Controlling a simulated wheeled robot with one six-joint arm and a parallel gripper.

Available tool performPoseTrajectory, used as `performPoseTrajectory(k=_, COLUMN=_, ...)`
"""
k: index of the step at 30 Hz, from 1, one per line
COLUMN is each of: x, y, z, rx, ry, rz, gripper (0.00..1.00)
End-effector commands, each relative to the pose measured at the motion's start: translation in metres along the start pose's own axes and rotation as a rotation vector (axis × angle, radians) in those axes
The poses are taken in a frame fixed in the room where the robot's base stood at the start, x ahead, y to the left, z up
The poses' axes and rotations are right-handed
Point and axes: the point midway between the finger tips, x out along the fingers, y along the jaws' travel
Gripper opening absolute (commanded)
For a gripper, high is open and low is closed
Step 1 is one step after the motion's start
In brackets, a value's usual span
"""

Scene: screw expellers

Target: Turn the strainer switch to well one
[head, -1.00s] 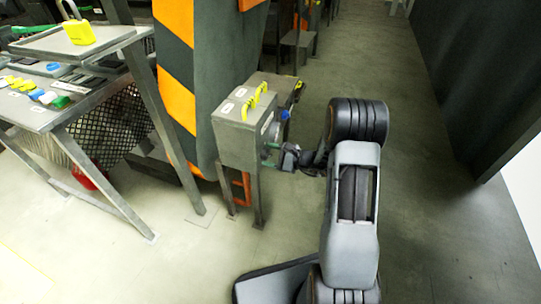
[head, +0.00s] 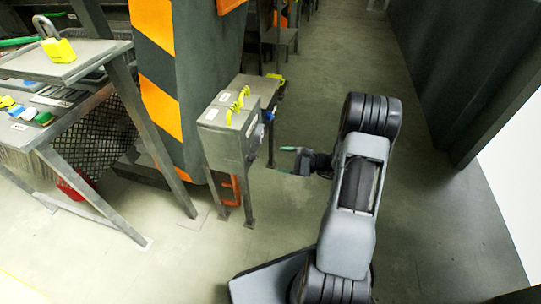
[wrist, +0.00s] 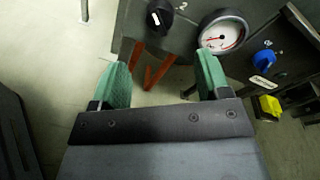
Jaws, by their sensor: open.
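A grey metal box (head: 222,146) stands on legs at the centre of the head view. In the wrist view its panel carries a black rotary knob (wrist: 159,17) with a white pointer, a round gauge (wrist: 223,33) and a blue knob (wrist: 264,61). The blue knob also shows in the head view (head: 268,117). I cannot tell from labels which knob is the strainer switch. My gripper (head: 284,162) is open and empty, apart from the box on its right. In the wrist view its green fingers (wrist: 160,66) point toward the panel, with the black knob beyond the gap between them.
Yellow tags (head: 238,106) stand on the box top. A yellow block (wrist: 267,107) shows below the blue knob. A workbench (head: 75,68) with a yellow padlock (head: 58,47) is at the left. A striped orange-black guard (head: 160,110) stands behind the box. Open floor lies to the right.

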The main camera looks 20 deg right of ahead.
Motion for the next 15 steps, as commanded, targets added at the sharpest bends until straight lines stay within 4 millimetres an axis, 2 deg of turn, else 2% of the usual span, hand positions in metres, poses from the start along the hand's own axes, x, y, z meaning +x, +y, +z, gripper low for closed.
performPoseTrajectory(k=1, x=-0.009, y=-0.002, z=0.001, rx=0.001, ry=0.002, rz=-0.003, gripper=0.70)
performPoseTrajectory(k=6, x=-0.026, y=-0.001, z=0.001, rx=0.000, ry=0.001, rz=-0.002, gripper=0.70)
performPoseTrajectory(k=15, x=-0.035, y=0.000, z=0.000, rx=0.000, ry=0.000, rz=0.001, gripper=0.70)
